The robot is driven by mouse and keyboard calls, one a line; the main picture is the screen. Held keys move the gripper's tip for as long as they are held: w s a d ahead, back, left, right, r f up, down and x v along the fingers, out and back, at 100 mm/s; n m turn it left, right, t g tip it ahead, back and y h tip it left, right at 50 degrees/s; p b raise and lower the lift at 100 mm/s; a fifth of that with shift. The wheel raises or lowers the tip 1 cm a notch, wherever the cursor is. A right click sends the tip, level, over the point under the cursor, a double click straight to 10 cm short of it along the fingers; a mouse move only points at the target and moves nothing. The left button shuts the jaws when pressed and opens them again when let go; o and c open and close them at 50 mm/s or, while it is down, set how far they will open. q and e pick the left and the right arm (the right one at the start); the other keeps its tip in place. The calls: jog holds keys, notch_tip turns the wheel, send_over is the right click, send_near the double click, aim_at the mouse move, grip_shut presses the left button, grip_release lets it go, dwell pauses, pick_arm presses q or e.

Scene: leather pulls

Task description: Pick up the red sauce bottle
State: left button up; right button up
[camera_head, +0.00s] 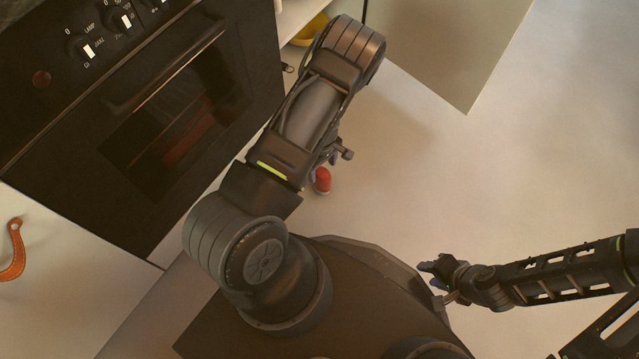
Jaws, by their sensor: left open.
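A small red object (322,180), which looks like the top of the red sauce bottle, shows just right of my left arm. The rest of it is hidden or too small to make out. My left gripper (338,155) is partly hidden under my own arm, just above the red object in the picture. It is open. I cannot tell whether its fingers touch or surround the bottle. My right gripper (438,268) is at the lower right, well apart from the bottle, and its fingers are too small to read.
A black oven (150,110) with knobs fills the left. A cabinet door (450,40) stands open at the top, and a yellow item (309,32) sits inside the cabinet. An orange leather pull (14,250) is on a front at far left. The floor (530,170) at right is clear.

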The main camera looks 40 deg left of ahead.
pick_arm(q)
jog(key=shift+f+b, duration=0.55)
jog(key=shift+f, duration=0.7)
jog(key=shift+f, duration=0.1)
notch_tip(320, 180, down, 4)
jog(key=b, duration=0.3)
jog(key=shift+f, duration=0.55)
jog(key=shift+c, duration=0.2)
jog(key=c, duration=0.8)
